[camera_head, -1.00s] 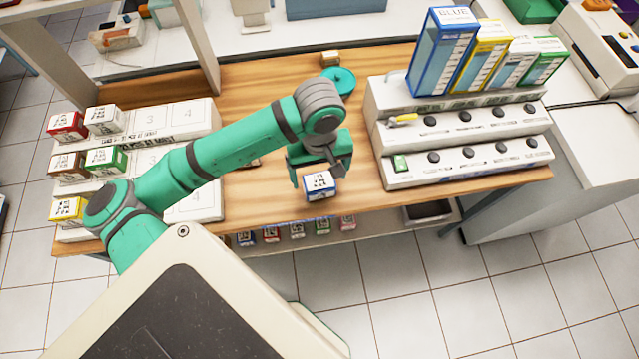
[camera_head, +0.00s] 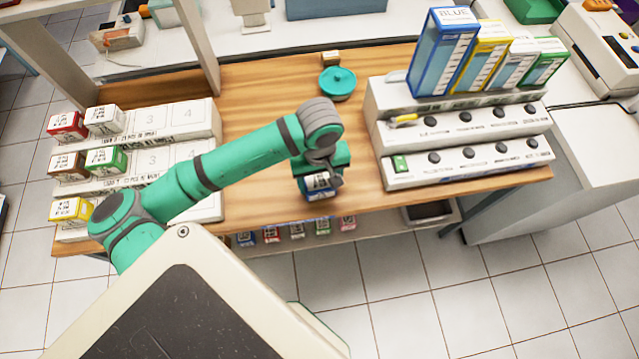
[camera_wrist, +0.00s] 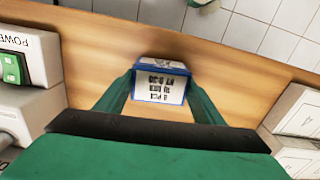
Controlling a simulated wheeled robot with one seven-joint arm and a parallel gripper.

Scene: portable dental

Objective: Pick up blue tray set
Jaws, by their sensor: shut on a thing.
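A small white box with blue edges and black print, the blue tray set (camera_head: 319,186), is at the front part of the wooden table. It also shows in the wrist view (camera_wrist: 160,82), between the two green fingers. My gripper (camera_head: 320,180) is above the table's front edge, pointing down, and shut on this box. In the wrist view my gripper (camera_wrist: 160,95) has one finger on each side of the box. I cannot tell whether the box touches the table or is just clear of it.
A white tiered rack (camera_head: 140,150) with coloured boxes stands at left. A white stepped unit with knobs (camera_head: 460,160) and upright folders (camera_head: 442,50) stands at right. Several small boxes (camera_head: 297,230) sit on a shelf below.

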